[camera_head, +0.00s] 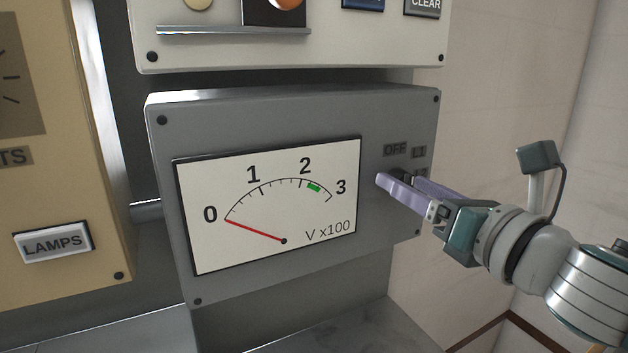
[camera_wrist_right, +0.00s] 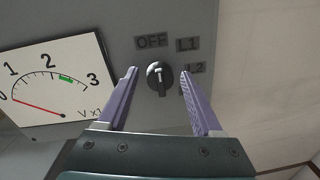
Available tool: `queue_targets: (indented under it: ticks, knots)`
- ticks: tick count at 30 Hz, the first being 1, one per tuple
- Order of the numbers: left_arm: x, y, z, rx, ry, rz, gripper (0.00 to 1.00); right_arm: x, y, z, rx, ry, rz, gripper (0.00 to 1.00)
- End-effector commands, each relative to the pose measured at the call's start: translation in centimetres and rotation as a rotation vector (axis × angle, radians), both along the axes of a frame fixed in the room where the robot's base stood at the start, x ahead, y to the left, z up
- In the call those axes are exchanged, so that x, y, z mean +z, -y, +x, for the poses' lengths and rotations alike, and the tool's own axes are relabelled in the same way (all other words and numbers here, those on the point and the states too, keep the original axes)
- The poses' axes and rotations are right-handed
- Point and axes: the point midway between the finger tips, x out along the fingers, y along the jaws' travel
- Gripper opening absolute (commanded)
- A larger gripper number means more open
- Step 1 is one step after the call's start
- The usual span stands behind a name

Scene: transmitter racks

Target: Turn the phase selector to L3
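The phase selector is a small dark round knob (camera_wrist_right: 159,78) on the grey meter panel, with a pale mark on its upper part, toward the OFF label (camera_wrist_right: 151,41). The labels L1 (camera_wrist_right: 187,45) and L2 (camera_wrist_right: 195,68) are to its right. The L3 label cannot be read behind the right finger. My right gripper (camera_wrist_right: 158,72) is open, with one purple finger on each side of the knob and visible gaps to it. In the head view my right gripper (camera_head: 399,180) is at the panel's right side and largely hides the knob. My left gripper is not in view.
The voltmeter (camera_head: 270,205) left of the knob has its red needle at 0 and a green mark between 2 and 3. Another panel (camera_head: 350,40) with a ledge is above. A beige rack with a LAMPS button (camera_head: 52,242) is at left. Free room lies at right, before the wall.

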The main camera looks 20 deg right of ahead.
Motion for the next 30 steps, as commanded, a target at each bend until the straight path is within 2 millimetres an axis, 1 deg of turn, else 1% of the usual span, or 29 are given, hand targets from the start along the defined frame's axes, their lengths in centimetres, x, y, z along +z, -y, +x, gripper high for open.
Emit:
queue_targets:
  ticks: [1, 2, 17, 26, 30]
  knots:
    - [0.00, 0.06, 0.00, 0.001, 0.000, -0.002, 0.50, 0.00, 0.00, -0.01, 0.000, 0.000, 0.000, 0.61]
    - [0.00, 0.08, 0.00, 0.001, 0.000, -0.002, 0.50, 0.00, 0.00, -0.01, 0.000, 0.000, 0.000, 0.57]
    - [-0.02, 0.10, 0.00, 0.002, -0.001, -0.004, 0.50, 0.02, 0.00, -0.03, 0.000, 0.000, 0.000, 0.01]
    - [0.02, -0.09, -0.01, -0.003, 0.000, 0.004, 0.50, 0.04, 0.01, -0.02, 0.000, 0.000, 0.008, 0.00]
    - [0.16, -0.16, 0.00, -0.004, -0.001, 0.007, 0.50, 0.09, 0.02, -0.02, -0.001, -0.003, 0.042, 0.00]
